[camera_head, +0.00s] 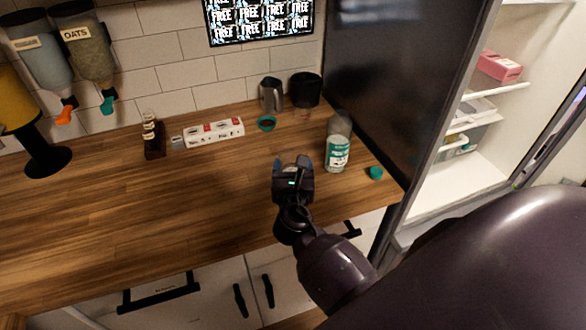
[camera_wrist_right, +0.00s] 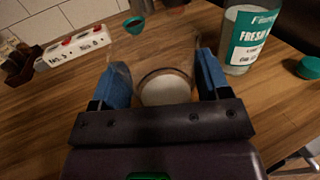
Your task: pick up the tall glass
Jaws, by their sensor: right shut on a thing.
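My right gripper (camera_head: 292,165) is over the wooden counter, left of the labelled bottle. In the right wrist view its two blue fingers (camera_wrist_right: 163,76) are on either side of a clear tall glass (camera_wrist_right: 165,92) and are shut on it. The glass's round end with a brownish rim and pale inside faces the camera. In the head view the gripper hides the glass, so I cannot tell whether it touches the counter. My left gripper is not in view.
The bottle (camera_head: 338,150) with a teal label stands close to the right, also in the right wrist view (camera_wrist_right: 247,40). A teal cap (camera_head: 376,173) lies beside it. A power strip (camera_head: 214,132), a metal pitcher (camera_head: 271,95) and a black cup (camera_head: 305,89) are behind.

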